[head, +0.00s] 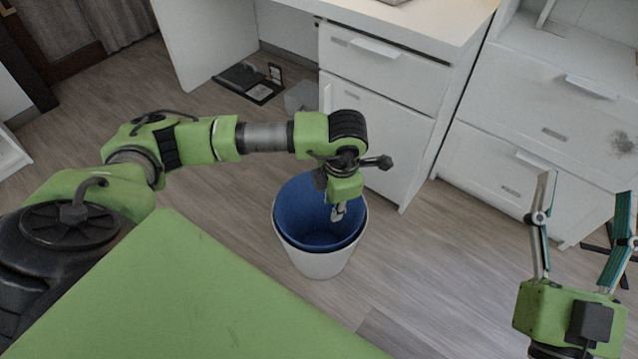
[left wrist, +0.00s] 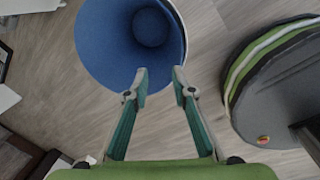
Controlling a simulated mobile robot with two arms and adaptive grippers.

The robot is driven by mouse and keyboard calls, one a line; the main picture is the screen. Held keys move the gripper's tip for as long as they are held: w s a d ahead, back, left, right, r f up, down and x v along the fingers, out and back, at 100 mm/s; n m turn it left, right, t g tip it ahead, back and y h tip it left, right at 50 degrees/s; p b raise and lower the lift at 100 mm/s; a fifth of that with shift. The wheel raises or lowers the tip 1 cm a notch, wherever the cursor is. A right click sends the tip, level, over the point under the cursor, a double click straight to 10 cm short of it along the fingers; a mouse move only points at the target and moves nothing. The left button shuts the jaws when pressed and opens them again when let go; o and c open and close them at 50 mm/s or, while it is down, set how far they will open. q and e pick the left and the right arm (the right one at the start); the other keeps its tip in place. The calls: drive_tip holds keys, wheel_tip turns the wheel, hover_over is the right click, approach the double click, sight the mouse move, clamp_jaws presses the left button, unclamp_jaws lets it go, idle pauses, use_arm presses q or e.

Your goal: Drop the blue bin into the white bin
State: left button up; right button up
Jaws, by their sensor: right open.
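The blue bin (head: 300,212) sits nested inside the white bin (head: 320,266) on the floor, its blue rim showing around the top. My left gripper (head: 338,211) points down at the right part of the bins' opening. In the left wrist view, the left gripper (left wrist: 159,74) has its fingers apart, with the blue bin (left wrist: 110,45) beyond them; the left fingertip overlaps the blue rim and the right fingertip is just outside it. No contact with the rim can be made out. My right gripper (head: 588,190) is open and empty at the right.
A white desk with drawers (head: 385,95) stands behind the bins, and a white drawer cabinet (head: 545,130) is at the right. A small grey bin (head: 299,97) and a dark flat item (head: 249,82) lie under the desk. Wood floor (head: 425,270) is clear right of the bins.

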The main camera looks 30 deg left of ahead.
use_arm(q)
wheel_tip(320, 180, up, 12)
drive_tip(key=s+d, duration=0.1)
idle(0.4)
drive_tip(key=shift+d, duration=0.1)
